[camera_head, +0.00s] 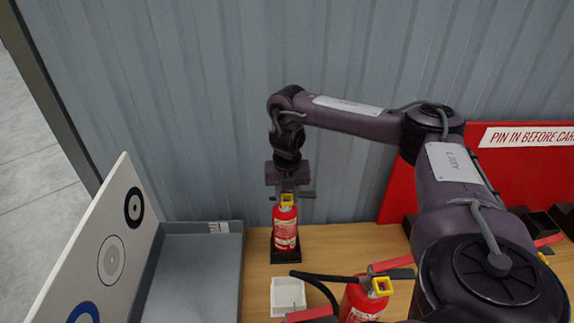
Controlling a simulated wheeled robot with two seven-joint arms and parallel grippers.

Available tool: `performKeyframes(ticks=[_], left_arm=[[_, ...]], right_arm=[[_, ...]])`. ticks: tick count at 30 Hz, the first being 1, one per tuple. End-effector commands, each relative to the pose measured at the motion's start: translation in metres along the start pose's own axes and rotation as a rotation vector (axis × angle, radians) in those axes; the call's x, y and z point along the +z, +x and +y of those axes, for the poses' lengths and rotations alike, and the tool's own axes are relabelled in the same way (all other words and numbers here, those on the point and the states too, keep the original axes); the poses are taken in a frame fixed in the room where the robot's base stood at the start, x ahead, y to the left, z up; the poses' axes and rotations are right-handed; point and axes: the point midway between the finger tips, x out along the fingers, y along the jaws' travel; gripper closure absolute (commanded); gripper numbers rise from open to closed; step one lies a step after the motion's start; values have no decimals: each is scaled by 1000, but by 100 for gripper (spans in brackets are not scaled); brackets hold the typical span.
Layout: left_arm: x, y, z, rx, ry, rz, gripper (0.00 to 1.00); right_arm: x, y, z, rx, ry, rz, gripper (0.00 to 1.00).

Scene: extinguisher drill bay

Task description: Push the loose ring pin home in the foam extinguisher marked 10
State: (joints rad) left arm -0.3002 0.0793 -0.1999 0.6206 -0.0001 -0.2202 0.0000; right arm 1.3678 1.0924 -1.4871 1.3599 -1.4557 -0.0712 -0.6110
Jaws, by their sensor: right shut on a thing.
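A red extinguisher (285,228) with a white label and a squarish yellow ring (287,199) at its top stands upright on a black base. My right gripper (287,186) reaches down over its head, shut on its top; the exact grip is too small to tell. A nearer red extinguisher (358,304) has a similar yellow ring (381,287), a red and dark handle and a black hose. I cannot read a 10 on either, nor how deep any pin sits. My left gripper is not in view.
A grey tray (205,228) and a white board with ring targets (111,259) stand left. A red panel (490,160) reads "PIN IN BEFORE CAR". Corrugated wall closes the back.

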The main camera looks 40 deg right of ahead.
Motion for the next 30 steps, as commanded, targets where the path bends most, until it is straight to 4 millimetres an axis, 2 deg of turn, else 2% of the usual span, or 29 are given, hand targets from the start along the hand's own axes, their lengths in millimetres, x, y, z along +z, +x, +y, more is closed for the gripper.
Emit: performKeyframes(ticks=[30], left_arm=[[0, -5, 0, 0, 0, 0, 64]], right_arm=[[0, 0, 0, 0, 0, 0, 98]])
